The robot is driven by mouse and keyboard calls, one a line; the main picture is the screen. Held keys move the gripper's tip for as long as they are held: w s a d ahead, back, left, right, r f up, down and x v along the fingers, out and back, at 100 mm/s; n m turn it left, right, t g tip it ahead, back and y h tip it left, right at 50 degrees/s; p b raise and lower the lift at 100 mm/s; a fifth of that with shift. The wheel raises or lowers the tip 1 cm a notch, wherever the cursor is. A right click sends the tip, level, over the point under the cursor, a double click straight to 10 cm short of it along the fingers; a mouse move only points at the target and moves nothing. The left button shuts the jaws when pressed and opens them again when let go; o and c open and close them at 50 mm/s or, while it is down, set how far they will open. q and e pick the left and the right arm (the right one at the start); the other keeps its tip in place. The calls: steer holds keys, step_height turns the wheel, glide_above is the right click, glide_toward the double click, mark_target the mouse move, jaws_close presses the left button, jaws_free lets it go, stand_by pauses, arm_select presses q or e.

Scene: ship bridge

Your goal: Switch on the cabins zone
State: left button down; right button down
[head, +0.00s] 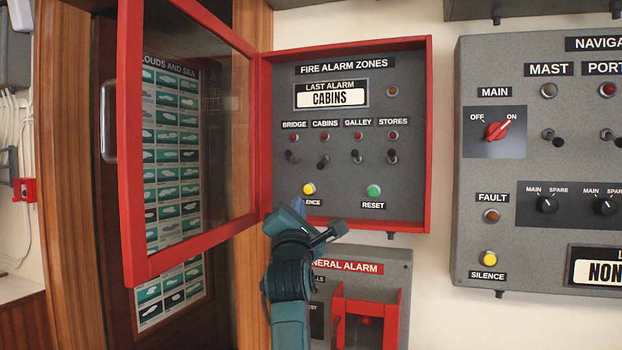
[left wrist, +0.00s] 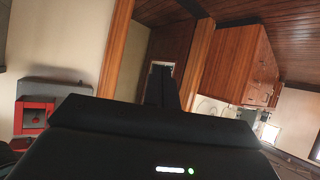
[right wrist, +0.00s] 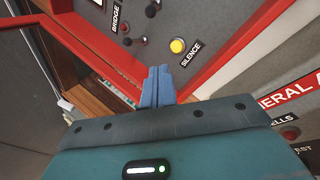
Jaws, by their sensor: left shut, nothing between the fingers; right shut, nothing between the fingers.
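The fire alarm zones panel (head: 290,220) is grey in a red frame, with its glazed red door (head: 130,190) swung open to the left. The cabins switch (head: 323,161) is a small dark toggle under a red lamp (head: 325,136) and the CABINS label; its position is too small to tell surely. My right gripper (head: 297,206) is shut and empty at the panel's lower left edge, below the yellow silence button (head: 308,189) and partly over its label. Its blue fingers (right wrist: 157,75) show closed in the right wrist view. My left gripper (left wrist: 161,75) is shut and empty, away from the panel.
Toggles for bridge (head: 292,156), galley (head: 356,157) and stores (head: 392,156) flank the cabins one. A green reset button (head: 373,191) is below. The general alarm box (head: 395,275) is under the panel, and a navigation panel (head: 470,200) stands to the right.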

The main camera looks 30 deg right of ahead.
mark_target(323, 163)
steer(key=p+x, duration=0.2)
steer(key=x, duration=0.8)
steer(key=shift+d+r, duration=0.15)
steer(key=shift+s+d+r+p, duration=0.15)
steer(key=shift+s+r+p, duration=0.15)
steer(key=shift+s+p, duration=0.3)
steer(key=shift+s+d+r+p, duration=0.2)
steer(key=shift+s+r+p, duration=0.1)
steer(key=shift+s+p, duration=0.25)
steer(key=shift+s+d+r, duration=0.1)
steer(key=shift+s+r, duration=0.05)
steer(key=shift+s, duration=0.45)
arm_select(q)
steer(key=shift+s+a+r+n+g+y, duration=0.15)
steer(key=shift+a+y, duration=0.1)
steer(key=shift+a, duration=0.25)
steer(key=shift+s+a+r+n+g+y, duration=0.15)
steer(key=shift+a+y, duration=0.1)
steer(key=shift+a, duration=0.2)
steer(key=shift+d, duration=0.1)
